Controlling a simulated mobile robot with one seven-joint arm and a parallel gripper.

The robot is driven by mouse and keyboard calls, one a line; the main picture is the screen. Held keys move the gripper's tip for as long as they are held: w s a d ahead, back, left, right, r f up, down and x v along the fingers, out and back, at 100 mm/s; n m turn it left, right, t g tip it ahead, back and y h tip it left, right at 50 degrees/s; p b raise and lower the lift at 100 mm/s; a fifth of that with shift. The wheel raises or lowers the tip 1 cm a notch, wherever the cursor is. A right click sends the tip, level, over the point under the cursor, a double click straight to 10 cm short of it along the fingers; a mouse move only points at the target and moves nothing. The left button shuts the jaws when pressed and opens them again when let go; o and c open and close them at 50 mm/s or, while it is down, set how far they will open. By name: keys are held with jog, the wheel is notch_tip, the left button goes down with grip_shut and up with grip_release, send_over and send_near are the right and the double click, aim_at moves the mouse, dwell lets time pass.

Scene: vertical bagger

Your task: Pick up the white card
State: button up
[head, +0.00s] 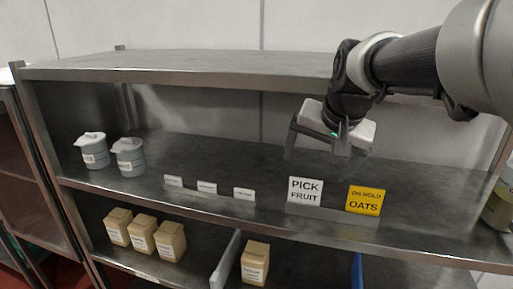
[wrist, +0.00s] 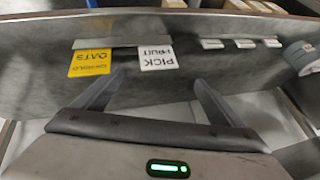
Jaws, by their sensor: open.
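The white card (head: 305,191), printed "PICK FRUIT", stands upright in a low metal holder near the front edge of the middle shelf. It also shows in the wrist view (wrist: 157,56), upside down, ahead of the fingers. A yellow card (head: 365,200), printed "ON HOLD OATS", stands just to its right in the head view and shows to its left in the wrist view (wrist: 90,62). My gripper (head: 322,168) is open and empty, above and behind the cards over the shelf. Its two fingers (wrist: 158,90) point toward the white card without touching it.
Several small white labels (head: 207,187) stand left of the card. Two grey lidded tubs (head: 129,160) are farther left. A top shelf (head: 190,63) overhangs. Below are tan boxes (head: 143,234) and dividers (head: 226,262). A container (head: 499,205) stands at the right edge.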

aim_at(307, 181)
jog(key=x, duration=0.9)
jog(key=shift+d+p, duration=0.15)
jog(key=shift+p, duration=0.2)
jog(key=shift+c, duration=0.3)
jog(key=c, duration=1.3)
jog(key=shift+r, duration=0.1)
